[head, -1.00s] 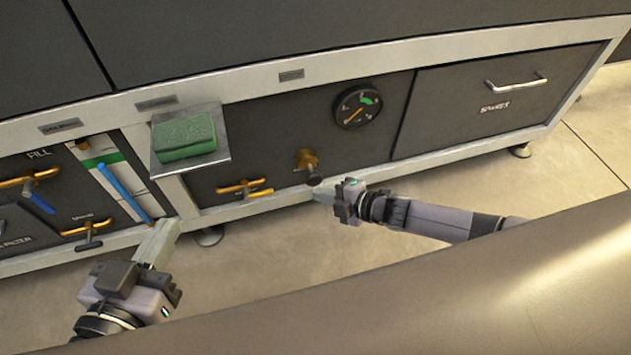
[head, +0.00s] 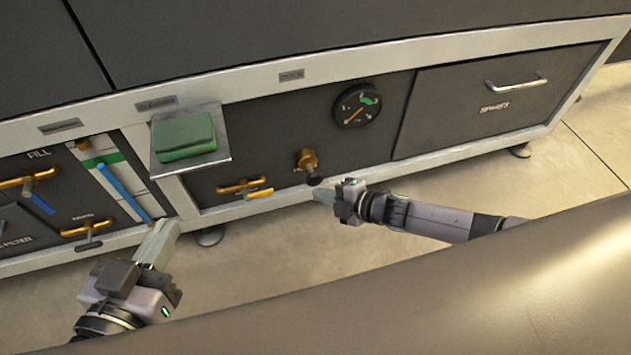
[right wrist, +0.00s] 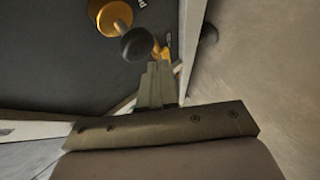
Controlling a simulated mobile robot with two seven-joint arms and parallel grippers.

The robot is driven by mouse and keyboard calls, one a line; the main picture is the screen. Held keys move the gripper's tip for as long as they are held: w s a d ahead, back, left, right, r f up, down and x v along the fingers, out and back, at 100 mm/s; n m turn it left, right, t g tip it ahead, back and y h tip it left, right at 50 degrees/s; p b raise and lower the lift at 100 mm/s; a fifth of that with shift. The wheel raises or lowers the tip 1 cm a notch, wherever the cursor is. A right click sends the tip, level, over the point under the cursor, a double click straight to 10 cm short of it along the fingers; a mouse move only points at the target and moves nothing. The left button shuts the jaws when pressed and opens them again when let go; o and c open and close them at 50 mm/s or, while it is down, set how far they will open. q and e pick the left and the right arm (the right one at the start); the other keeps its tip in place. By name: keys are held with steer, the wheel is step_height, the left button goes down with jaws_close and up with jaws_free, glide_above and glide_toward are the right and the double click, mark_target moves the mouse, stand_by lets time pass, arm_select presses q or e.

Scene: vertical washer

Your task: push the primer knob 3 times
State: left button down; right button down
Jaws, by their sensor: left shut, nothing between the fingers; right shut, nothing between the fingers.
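The primer knob is a black round cap (head: 315,179) on a brass fitting (head: 307,160), low on the dark panel under the gauge. In the right wrist view the black cap (right wrist: 140,46) is just beyond my fingertips. My right gripper (head: 318,194) is shut and empty, with its tips close by the knob; I cannot tell whether they touch it. The shut fingers also show in the right wrist view (right wrist: 157,72). My left gripper (head: 170,226) is shut and empty, in front of the frame's lower left part, away from the knob.
A brass valve handle (head: 245,187) sits left of the knob. A metal shelf (head: 215,160) with a green sponge (head: 184,137) juts out above it. A gauge (head: 358,105) is above the knob, and a drawer (head: 490,110) is to the right. Open floor lies in front.

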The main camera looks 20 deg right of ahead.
mark_target(317, 181)
stand_by(0.5)
steer(key=shift+w, duration=0.4)
steer(key=shift+w+r, duration=0.1)
steer(key=shift+w, duration=1.55)
stand_by(1.4)
steer(key=shift+s+p, duration=1.25)
steer(key=shift+s, duration=0.75)
steer(key=shift+s, duration=0.15)
